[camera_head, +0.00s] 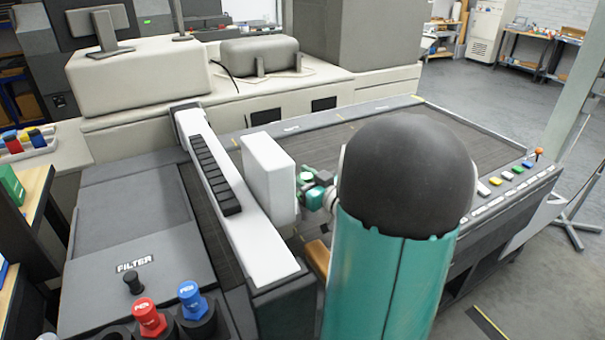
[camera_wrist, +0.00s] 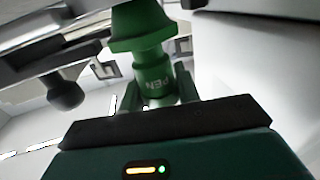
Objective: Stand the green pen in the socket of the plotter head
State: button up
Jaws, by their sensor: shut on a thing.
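The green pen (camera_wrist: 152,72) is between the two fingers of my gripper (camera_wrist: 158,92) in the wrist view, with "PEN" lettered on its body. A wider green collar (camera_wrist: 142,28) shows above the lettering, cut off by the top edge. My gripper is shut on the pen. In the head view my gripper (camera_head: 316,195) is at the right side of the white plotter head (camera_head: 268,175), and a green end of the pen (camera_head: 305,177) shows close to that side. My arm hides part of this area. I cannot make out the socket or whether the pen touches it.
A white gantry beam (camera_head: 245,225) with dark ribs crosses the plotter bed (camera_head: 450,125). A red pen (camera_head: 148,316) and a blue pen (camera_head: 190,299) stand at the lower left, near a black knob (camera_head: 133,282). Coloured buttons (camera_head: 496,181) line the right edge.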

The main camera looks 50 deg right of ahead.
jog(key=shift+f, duration=0.2)
jog(key=shift+f, duration=0.3)
jog(key=o, duration=1.1)
jog(key=shift+c, duration=0.2)
jog(key=s+a, duration=0.1)
jog(key=s, duration=1.2)
jog(key=shift+s+a, duration=0.25)
jog(key=shift+s, duration=0.1)
jog(key=shift+s, duration=0.1)
